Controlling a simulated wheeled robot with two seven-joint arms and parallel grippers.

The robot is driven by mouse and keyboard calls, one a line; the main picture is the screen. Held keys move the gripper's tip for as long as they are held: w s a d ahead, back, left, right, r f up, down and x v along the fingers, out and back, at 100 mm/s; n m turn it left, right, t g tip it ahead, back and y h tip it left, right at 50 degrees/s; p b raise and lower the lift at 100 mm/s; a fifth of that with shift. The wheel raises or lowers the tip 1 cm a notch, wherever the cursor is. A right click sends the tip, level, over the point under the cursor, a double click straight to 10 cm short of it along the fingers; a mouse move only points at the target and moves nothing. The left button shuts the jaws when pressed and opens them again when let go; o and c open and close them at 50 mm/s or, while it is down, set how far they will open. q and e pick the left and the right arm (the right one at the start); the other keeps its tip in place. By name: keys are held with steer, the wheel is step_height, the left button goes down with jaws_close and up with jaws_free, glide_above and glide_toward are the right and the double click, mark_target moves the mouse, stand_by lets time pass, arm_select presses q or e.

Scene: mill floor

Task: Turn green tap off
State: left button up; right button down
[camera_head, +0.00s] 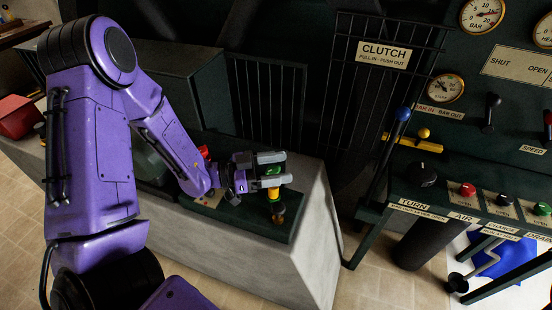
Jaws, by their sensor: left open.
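The green tap (273,171) stands near the right end of a dark panel on top of a pale block. Its green top shows between my fingers, with a yellow band and a brass-coloured base below. My left gripper (271,169) reaches in from the left and is open. One finger lies beyond the green top and one on the near side, partly hiding it. I cannot tell whether either finger touches it. My right gripper is not in view.
A red part (203,152) shows just behind my left wrist. A dark barred guard (268,100) rises behind the tap. To the right are a blue-knobbed lever (402,114), a yellow bar (410,142) and a control panel with several coloured knobs.

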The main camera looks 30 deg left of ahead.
arm_select(q)
steer(key=s, duration=0.1)
steer(key=s+d+r+p, duration=0.1)
steer(key=s, duration=0.1)
steer(key=s+d+r, duration=0.1)
steer(key=shift+s+d+p, duration=0.15)
steer(key=shift+d+p, duration=0.1)
steer(key=shift+p, duration=0.05)
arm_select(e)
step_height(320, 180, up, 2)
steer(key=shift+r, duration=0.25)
